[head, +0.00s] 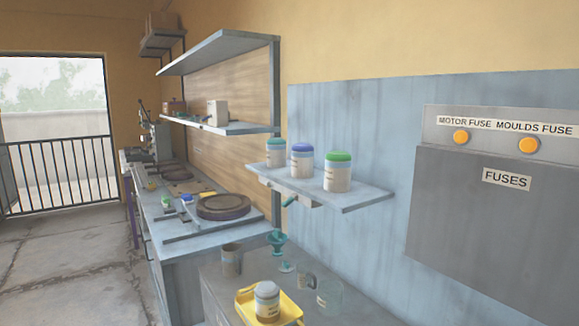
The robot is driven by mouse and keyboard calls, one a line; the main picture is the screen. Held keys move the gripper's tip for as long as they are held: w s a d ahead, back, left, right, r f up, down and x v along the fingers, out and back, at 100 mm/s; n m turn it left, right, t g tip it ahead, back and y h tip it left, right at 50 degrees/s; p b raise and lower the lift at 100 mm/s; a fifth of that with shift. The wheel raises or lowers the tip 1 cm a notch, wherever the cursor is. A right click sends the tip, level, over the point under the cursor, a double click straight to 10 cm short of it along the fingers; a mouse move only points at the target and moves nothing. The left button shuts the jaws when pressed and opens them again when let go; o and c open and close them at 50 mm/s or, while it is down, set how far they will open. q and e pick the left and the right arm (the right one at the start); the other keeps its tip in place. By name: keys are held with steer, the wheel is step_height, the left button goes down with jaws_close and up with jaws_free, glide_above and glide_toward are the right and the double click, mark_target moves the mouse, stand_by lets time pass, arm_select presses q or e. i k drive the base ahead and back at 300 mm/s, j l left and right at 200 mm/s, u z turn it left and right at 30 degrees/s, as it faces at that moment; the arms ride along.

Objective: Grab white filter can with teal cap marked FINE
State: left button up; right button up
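Three white cans with tan lower parts stand upright in a row on a small grey wall shelf (350,196) in the head view. The can with the teal cap (275,156) is at the left end. The can with the blue cap (302,164) is in the middle, and the can with the green cap (337,175) is at the right. Their labels are too small to read, so I cannot tell which is marked FINE. Neither of my grippers is in view.
Below the shelf, a counter holds a yellow tray (291,308) with a pale-capped jar (266,301), a brown cup (231,260), a teal funnel-like item (278,243) and a clear jar (330,297). A grey fuse box (490,220) is at right. Open floor (70,270) lies left.

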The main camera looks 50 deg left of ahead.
mark_target(276, 147)
steer(key=j+u, duration=0.1)
steer(key=j, duration=0.9)
steer(key=j+u, duration=0.1)
steer(key=j, duration=0.9)
steer(key=i+j+u, duration=0.15)
steer(key=j, duration=0.85)
